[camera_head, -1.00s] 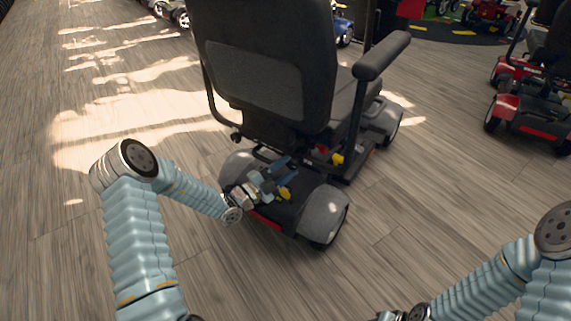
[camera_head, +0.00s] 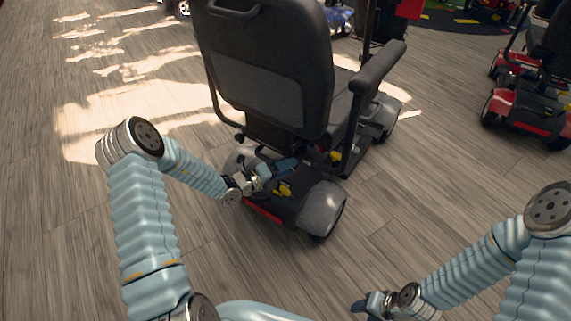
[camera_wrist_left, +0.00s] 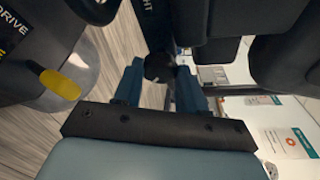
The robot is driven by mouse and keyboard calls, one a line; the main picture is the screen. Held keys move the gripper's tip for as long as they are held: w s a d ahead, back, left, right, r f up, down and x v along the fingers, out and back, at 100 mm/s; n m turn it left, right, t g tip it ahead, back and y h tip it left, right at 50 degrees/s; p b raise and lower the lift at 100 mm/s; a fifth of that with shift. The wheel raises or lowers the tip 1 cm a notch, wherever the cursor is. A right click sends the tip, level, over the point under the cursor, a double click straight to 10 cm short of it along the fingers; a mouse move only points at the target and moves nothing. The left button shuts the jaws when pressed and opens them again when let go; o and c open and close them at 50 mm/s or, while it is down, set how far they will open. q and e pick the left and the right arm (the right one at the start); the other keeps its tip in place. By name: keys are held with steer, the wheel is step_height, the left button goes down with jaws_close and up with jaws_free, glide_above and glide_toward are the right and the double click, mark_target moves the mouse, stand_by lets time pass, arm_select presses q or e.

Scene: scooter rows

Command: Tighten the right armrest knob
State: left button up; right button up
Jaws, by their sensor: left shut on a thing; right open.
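The scooter's black seat back (camera_head: 270,80) faces me, with the right armrest (camera_head: 378,66) at its right side. My left gripper (camera_head: 288,164) reaches in low behind the seat, above the rear body. In the left wrist view, its blue fingers (camera_wrist_left: 160,88) stand on both sides of a round black knob (camera_wrist_left: 159,67) and are shut on it. In the head view I cannot make this knob out at the gripper. Another small dark knob (camera_head: 239,138) shows at the seat's lower left. My right gripper (camera_head: 372,303) is open and empty, low over the floor at the bottom.
The scooter's grey rear fender (camera_head: 322,207) and a yellow lever (camera_wrist_left: 60,84) are close to my left gripper. A red scooter (camera_head: 530,112) stands at the right. The wooden floor (camera_head: 440,180) between is clear.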

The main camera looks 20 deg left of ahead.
arm_select(q)
steer(key=shift+d+r+m+y, duration=0.1)
steer(key=shift+m+y, duration=0.4)
steer(key=shift+m, duration=0.6)
steer(key=m+y+b, duration=0.1)
steer(key=m+y, duration=0.1)
steer(key=m, duration=0.1)
steer(key=shift+d+m+g, duration=0.15)
steer(key=shift+m+g, duration=0.15)
steer(key=shift+s+r+m+y+b, duration=0.1)
steer(key=shift+m+y+b, duration=0.35)
steer(key=shift+m+y, duration=0.25)
steer(key=o, duration=1.1)
steer(key=shift+c, duration=0.2)
